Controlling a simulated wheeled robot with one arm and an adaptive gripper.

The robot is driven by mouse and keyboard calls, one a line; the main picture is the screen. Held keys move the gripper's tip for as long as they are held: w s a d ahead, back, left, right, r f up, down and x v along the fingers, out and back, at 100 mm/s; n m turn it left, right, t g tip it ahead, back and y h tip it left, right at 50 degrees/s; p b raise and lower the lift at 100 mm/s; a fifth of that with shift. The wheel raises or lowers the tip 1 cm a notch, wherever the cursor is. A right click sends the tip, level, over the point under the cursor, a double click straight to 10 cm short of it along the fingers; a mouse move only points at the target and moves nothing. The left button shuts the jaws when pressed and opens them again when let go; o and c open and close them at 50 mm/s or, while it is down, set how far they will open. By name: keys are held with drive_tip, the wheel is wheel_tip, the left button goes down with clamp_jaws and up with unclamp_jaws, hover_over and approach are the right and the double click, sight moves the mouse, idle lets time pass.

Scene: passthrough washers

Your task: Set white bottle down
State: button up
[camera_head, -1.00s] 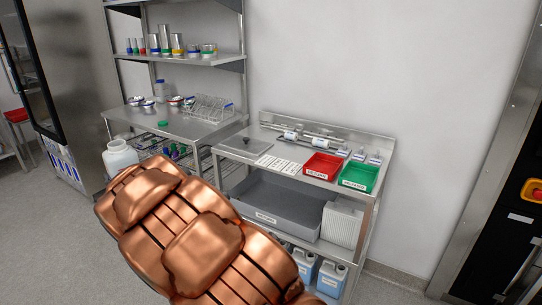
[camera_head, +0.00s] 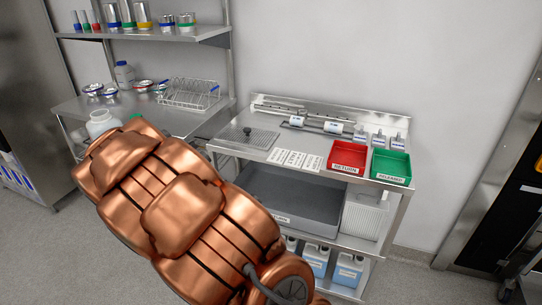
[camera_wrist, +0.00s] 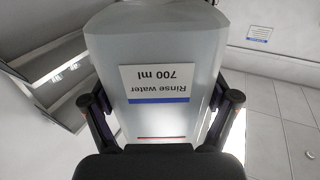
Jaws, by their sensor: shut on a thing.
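The white bottle (camera_wrist: 150,38) fills the middle of the wrist view, its label reading "Rinse water 700 ml" upside down. My gripper (camera_wrist: 160,99) is shut on it, one finger on each side. In the head view the top of the bottle (camera_head: 101,122) shows at the left, past my copper-coloured arm and in front of the left steel table (camera_head: 75,108). My arm hides its lower part and the gripper there. I cannot tell whether its base touches anything.
The right steel bench (camera_head: 228,137) bears a red RETURN tray (camera_head: 347,157), a green tray (camera_head: 391,165), white label cards (camera_head: 295,159) and small bottles. A wire rack (camera_head: 188,93) and lidded bowls stand on the left table. Blue jugs (camera_head: 348,270) sit low under the bench.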

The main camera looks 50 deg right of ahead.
drive_tip(key=s+d+f+m+g+h+b, duration=0.1)
drive_tip(key=s+d+m+h+b, duration=0.15)
drive_tip(key=s+d, duration=0.6)
drive_tip(key=s+d+f+m+g+h+b, duration=0.1)
drive_tip(key=s+d+m+g+h+b, duration=0.2)
drive_tip(key=d, duration=1)
drive_tip(key=s+d+f+m+h+b, duration=0.1)
drive_tip(key=s+d+h+b, duration=0.1)
drive_tip(key=s+d+h, duration=0.6)
drive_tip(key=s+d+f+m+g+h+b, duration=0.1)
drive_tip(key=s+d+f+m+g+b, duration=0.2)
drive_tip(key=s+d, duration=0.75)
drive_tip(key=s+d+f+m+g+h+b, duration=0.15)
drive_tip(key=s+d+m+g, duration=0.45)
drive_tip(key=s, duration=0.8)
drive_tip(key=w+d+p, duration=0.1)
drive_tip(key=w+d, duration=0.1)
drive_tip(key=w, duration=0.3)
drive_tip(key=w+d+n+t+p, duration=0.1)
drive_tip(key=w+d, duration=0.1)
drive_tip(key=w, duration=0.2)
drive_tip(key=w+d+f+n+p, duration=0.1)
drive_tip(key=w+d, duration=0.1)
drive_tip(key=w, duration=0.3)
drive_tip(key=shift+w+d+f+n, duration=0.1)
drive_tip(key=shift+w+d+n, duration=0.05)
drive_tip(key=shift+w+n, duration=0.15)
drive_tip(key=shift+f+p, duration=0.4)
drive_tip(key=shift+f, duration=1.05)
drive_tip(key=shift+f, duration=0.15)
